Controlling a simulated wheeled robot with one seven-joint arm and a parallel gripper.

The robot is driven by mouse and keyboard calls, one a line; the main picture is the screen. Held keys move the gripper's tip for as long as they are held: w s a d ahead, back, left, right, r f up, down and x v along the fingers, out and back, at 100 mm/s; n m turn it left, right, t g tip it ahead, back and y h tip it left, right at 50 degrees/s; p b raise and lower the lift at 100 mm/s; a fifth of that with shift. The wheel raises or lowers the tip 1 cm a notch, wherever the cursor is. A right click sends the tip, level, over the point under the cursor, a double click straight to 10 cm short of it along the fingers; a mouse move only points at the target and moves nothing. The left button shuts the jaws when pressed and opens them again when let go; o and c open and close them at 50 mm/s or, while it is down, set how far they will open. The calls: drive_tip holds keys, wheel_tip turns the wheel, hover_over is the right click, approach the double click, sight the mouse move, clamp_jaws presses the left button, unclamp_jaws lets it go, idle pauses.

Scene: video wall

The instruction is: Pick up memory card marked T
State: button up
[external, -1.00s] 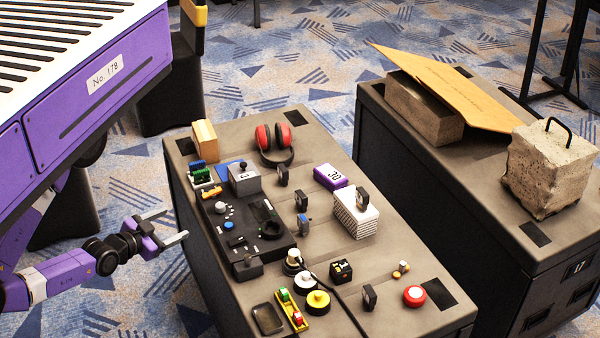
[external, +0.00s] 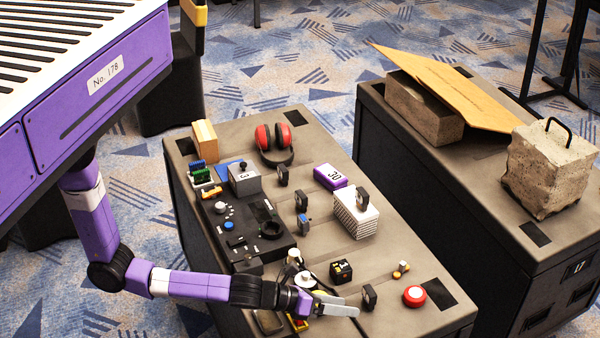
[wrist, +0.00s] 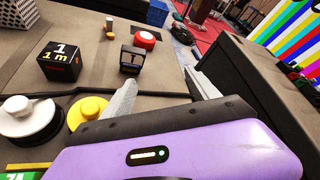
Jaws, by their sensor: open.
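I cannot read a T on anything in these views. Several small dark upright pieces stand on the grey case top, and any of them could be the card. One dark piece (external: 369,297) stands just beyond my gripper (external: 338,304). It also shows in the wrist view (wrist: 132,60), ahead of the left fingertip, with its marking too small to read. Other dark pieces stand farther back (external: 282,175), (external: 301,201), and one is on a white striped block (external: 362,199). My gripper is open and empty, low over the front of the case, and its fingers also show in the wrist view (wrist: 160,85).
A black cube (external: 341,271) marked 1 and a red button (external: 414,296) are close to my gripper. White and yellow round knobs (wrist: 28,118), (wrist: 86,113) lie left in the wrist view. A black control panel (external: 240,225) fills the left side. Bare case top surrounds the dark piece.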

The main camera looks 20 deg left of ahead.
sight(376, 296)
drive_tip(key=shift+w+d+f+m+t+y, duration=0.2)
drive_tip(key=shift+w+d+f+m, duration=0.1)
drive_tip(key=shift+w+d+m, duration=0.3)
drive_tip(key=shift+w+d+f+m+t+y, duration=0.25)
drive_tip(key=shift+w+d+m, duration=0.2)
drive_tip(key=shift+w+m, duration=0.15)
drive_tip(key=w, duration=0.1)
drive_tip(key=w+f+m+t, duration=0.1)
drive_tip(key=w+m+y, duration=0.1)
drive_tip(key=shift+w+a+f, duration=0.15)
drive_tip(key=shift+a+f, duration=0.05)
drive_tip(key=shift+a, duration=0.2)
drive_tip(key=shift+w+d+f+t, duration=0.1)
drive_tip(key=shift+w+d+t, duration=0.1)
drive_tip(key=shift+t, duration=0.15)
drive_tip(key=b+x, duration=0.1)
drive_tip(key=x, duration=0.6)
drive_tip(key=shift+d+f, duration=0.1)
drive_tip(key=shift+f, duration=0.05)
drive_tip(key=shift+c, duration=0.2)
drive_tip(key=c, duration=1.4)
